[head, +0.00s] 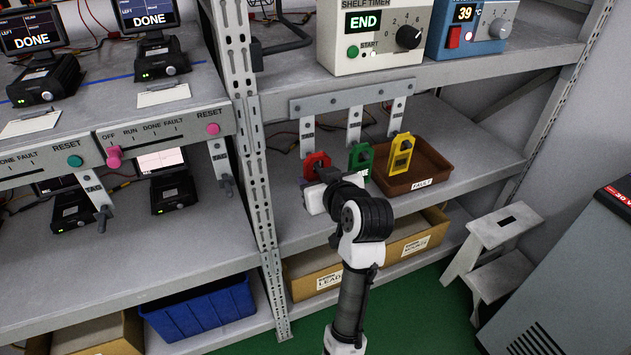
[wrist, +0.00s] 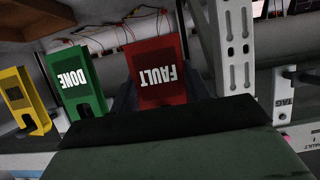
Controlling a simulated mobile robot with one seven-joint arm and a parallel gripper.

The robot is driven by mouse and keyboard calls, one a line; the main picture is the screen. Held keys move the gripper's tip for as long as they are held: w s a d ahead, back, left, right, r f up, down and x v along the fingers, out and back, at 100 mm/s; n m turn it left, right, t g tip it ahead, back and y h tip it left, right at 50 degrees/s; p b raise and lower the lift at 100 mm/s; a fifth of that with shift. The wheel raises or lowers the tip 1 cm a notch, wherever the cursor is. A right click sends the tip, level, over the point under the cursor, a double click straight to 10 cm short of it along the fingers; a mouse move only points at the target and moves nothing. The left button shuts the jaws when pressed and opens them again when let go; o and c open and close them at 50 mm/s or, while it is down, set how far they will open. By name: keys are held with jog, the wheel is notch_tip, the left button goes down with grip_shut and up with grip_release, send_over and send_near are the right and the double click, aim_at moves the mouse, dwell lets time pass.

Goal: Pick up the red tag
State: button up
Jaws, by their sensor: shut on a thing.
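The red tag (head: 316,163) hangs at the left end of a row of three tags under the shelf bracket. In the wrist view it is the red plate lettered FAULT (wrist: 158,72), close in front of the jaws. My gripper (head: 323,175) is shut on the red tag's lower part; the fingertips are partly hidden in both views. The green tag (head: 361,157) lettered DONE hangs just right of it in the head view. The yellow tag (head: 401,152) hangs further right.
A perforated rack post (head: 247,130) stands close left of my gripper. The shelf timer (head: 375,35) is above. A step stool (head: 490,245) stands at right.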

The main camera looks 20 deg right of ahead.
jog(key=s+p, duration=0.9)
jog(key=s, duration=0.7)
jog(key=shift+s+d+r+p, duration=0.2)
jog(key=shift+s+d+p, duration=0.1)
jog(key=shift+s+p, duration=0.1)
jog(key=shift+r, duration=0.1)
jog(key=shift+r+p, duration=0.25)
jog(key=shift+p, duration=0.05)
jog(key=s+p, duration=0.3)
jog(key=s, duration=0.4)
jog(key=shift+s+d, duration=0.15)
jog(key=shift+s, duration=0.1)
